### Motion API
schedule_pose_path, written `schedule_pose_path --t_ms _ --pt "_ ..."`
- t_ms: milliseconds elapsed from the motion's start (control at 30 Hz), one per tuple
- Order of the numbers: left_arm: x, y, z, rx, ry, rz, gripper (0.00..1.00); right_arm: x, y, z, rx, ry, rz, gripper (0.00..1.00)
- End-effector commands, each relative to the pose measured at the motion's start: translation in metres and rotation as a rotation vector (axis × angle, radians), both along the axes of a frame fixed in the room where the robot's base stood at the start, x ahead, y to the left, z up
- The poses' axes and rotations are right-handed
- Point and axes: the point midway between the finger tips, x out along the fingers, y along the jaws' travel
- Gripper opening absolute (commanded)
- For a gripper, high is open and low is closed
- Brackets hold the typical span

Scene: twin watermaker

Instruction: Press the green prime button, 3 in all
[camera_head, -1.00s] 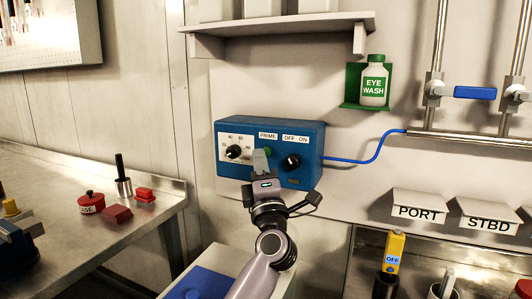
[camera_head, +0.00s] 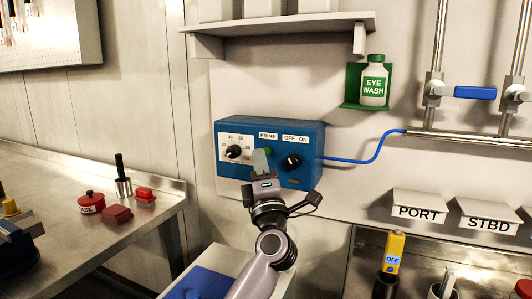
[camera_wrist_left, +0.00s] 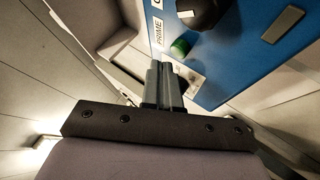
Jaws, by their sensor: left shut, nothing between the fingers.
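The blue control box (camera_head: 227,172) is on the wall in the head view, with a dial, a PRIME label and an OFF/ON knob. The green prime button (camera_head: 268,150) shows just beside my left fingertips, partly hidden by them. In the left wrist view the green button (camera_wrist_left: 180,47) stands out from the blue face, under the PRIME label. My left gripper (camera_head: 261,162) is shut and empty, its fingers pointing at the box. In the left wrist view its fingertips (camera_wrist_left: 161,66) are close to the button; I cannot tell whether they touch it. My right gripper is not in view.
The black OFF/ON knob (camera_head: 291,162) is just right of my gripper, and the black dial (camera_head: 234,152) is to its left. A blue hose (camera_head: 365,160) leaves the box to the right. A shelf (camera_head: 280,27) hangs above. A metal bench (camera_head: 60,172) stands at left.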

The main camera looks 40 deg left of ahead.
Motion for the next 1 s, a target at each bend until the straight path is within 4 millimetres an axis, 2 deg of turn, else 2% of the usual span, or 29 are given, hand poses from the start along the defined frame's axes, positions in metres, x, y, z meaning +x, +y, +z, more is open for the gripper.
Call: schedule_pose_path --t_ms 333,1000 --pt "0.008 0.002 0.001 0.000 0.000 0.000 0.00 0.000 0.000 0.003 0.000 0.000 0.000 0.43" --pt "0.012 0.004 0.000 -0.001 0.001 0.000 0.00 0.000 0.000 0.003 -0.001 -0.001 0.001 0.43"
